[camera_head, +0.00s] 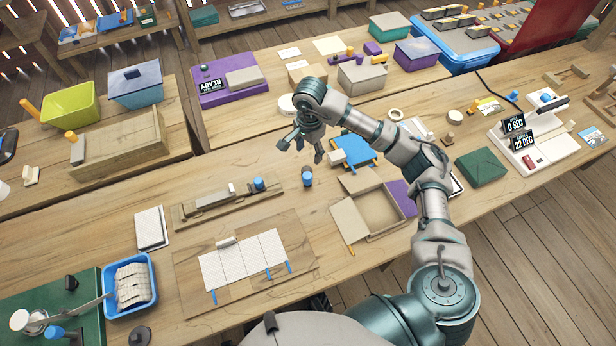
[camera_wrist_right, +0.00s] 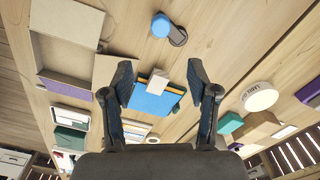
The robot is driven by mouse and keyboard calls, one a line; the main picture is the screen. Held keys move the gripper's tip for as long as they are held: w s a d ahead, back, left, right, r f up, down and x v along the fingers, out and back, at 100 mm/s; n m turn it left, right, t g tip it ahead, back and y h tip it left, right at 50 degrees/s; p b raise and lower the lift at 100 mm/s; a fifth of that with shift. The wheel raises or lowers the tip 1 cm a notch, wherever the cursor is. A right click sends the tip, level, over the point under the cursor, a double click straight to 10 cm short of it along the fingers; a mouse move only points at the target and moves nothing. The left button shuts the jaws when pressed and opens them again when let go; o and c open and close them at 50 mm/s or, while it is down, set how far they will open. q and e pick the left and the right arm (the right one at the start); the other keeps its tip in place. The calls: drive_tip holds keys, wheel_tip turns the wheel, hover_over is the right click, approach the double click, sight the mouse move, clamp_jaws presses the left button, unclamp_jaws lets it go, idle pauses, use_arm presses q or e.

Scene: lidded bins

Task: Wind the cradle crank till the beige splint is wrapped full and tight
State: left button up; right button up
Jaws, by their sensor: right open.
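My right gripper (camera_head: 302,150) is open and empty above the middle of the near table. In the right wrist view, its two fingers (camera_wrist_right: 161,78) stand apart with nothing between them. A small crank-like piece with a blue knob (camera_head: 307,177) is just below the fingertips in the head view. In the wrist view, its blue knob and dark arm (camera_wrist_right: 166,29) lie beyond the fingertips, apart from them. A long wooden cradle-like block (camera_head: 215,206) with a blue-topped peg (camera_head: 258,183) lies to the left. I cannot tell which piece is the beige splint. My left gripper is out of view.
A blue flat case (camera_head: 354,151) and an open beige box (camera_head: 376,212) lie right of the gripper. A board with a white gridded sheet (camera_head: 245,262) is in front. A blue tray (camera_head: 133,284) holds beige rolls. Bare table surrounds the blue-knobbed piece.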

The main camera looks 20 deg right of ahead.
sight(307, 175)
drive_tip(key=f, duration=1.2)
drive_tip(key=shift+a+f, duration=0.4)
drive_tip(key=shift+d+f+b, duration=0.25)
drive_tip(key=shift+f+b, duration=0.05)
drive_tip(key=shift+f, duration=0.45)
drive_tip(key=shift+a, duration=0.15)
drive_tip(key=shift+c, duration=1)
drive_tip(key=shift+r, duration=0.1)
clamp_jaws()
